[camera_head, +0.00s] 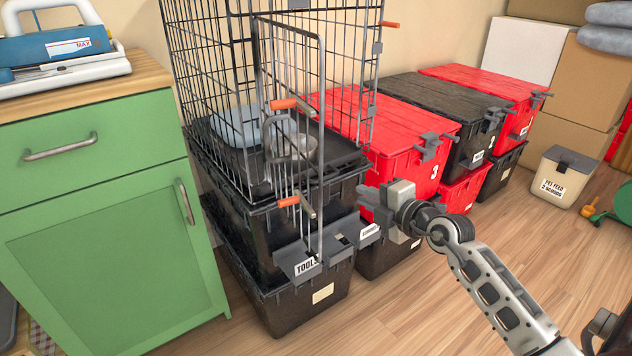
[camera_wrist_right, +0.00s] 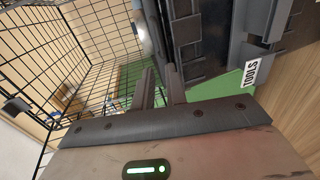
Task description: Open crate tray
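The black wire crate (camera_head: 215,60) stands on stacked black totes, its wire door (camera_head: 322,120) swung out toward me. Its black tray (camera_head: 335,150) lies in the crate's bottom, with a grey-blue cushion and a metal bowl (camera_head: 300,147) near it. My right gripper (camera_head: 366,202) is beside the crate's front right, close to the tray's corner and the tote below. In the right wrist view its two fingers (camera_wrist_right: 160,90) stand close together with a narrow gap, near dark edges; I cannot tell whether anything is between them. The left gripper is not in view.
The black tote labelled TOOLS (camera_head: 275,240) has grey latches jutting out under the door. Red totes (camera_head: 400,145) and a black-lidded tote stand right of the crate. A green cabinet (camera_head: 110,240) stands on the left. Wooden floor in front is clear.

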